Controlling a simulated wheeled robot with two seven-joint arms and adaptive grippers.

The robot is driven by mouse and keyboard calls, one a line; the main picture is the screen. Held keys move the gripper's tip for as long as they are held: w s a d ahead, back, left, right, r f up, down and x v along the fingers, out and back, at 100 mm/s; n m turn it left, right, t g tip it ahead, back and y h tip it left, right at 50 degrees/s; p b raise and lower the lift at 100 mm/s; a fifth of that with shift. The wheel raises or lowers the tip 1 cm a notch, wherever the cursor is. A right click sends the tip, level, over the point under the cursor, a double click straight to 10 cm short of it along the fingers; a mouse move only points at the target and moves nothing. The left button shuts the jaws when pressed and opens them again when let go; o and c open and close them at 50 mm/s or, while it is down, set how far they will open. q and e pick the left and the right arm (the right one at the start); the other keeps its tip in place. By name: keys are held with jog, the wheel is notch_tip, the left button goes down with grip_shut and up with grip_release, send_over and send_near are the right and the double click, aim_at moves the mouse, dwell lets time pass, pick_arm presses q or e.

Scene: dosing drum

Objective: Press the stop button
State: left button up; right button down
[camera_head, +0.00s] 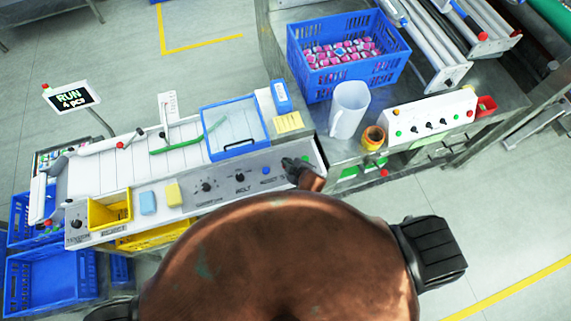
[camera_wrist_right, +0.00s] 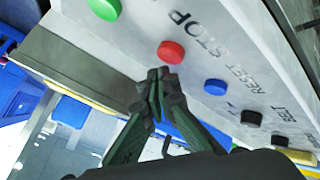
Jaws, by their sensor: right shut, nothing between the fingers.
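The red stop button (camera_wrist_right: 171,52) sits on a pale sloped panel, with the word STOP printed beside it. In the wrist view my right gripper (camera_wrist_right: 158,78) is shut and empty, its fingertips just below the red button in the picture. I cannot tell whether they touch it. In the head view the right gripper (camera_head: 291,164) is at the right end of the control panel (camera_head: 222,193) and hides the red button. My left gripper is not in view.
A green button (camera_wrist_right: 105,8) and a blue reset button (camera_wrist_right: 215,87) flank the red one. Black knobs (camera_wrist_right: 251,118) follow along the panel. A lidded blue tray (camera_head: 236,128), a white jug (camera_head: 348,108) and a blue crate (camera_head: 300,65) stand behind the gripper.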

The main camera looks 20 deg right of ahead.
jog(key=shift+f, duration=0.1)
dwell(0.7)
jog(key=shift+f, duration=0.3)
jog(key=shift+f, duration=0.55)
dwell(0.9)
jog(key=shift+r, duration=0.15)
jog(key=shift+r+p, duration=0.8)
notch_tip(320, 180, up, 5)
jog(key=p, duration=0.5)
jog(key=shift+r, duration=0.1)
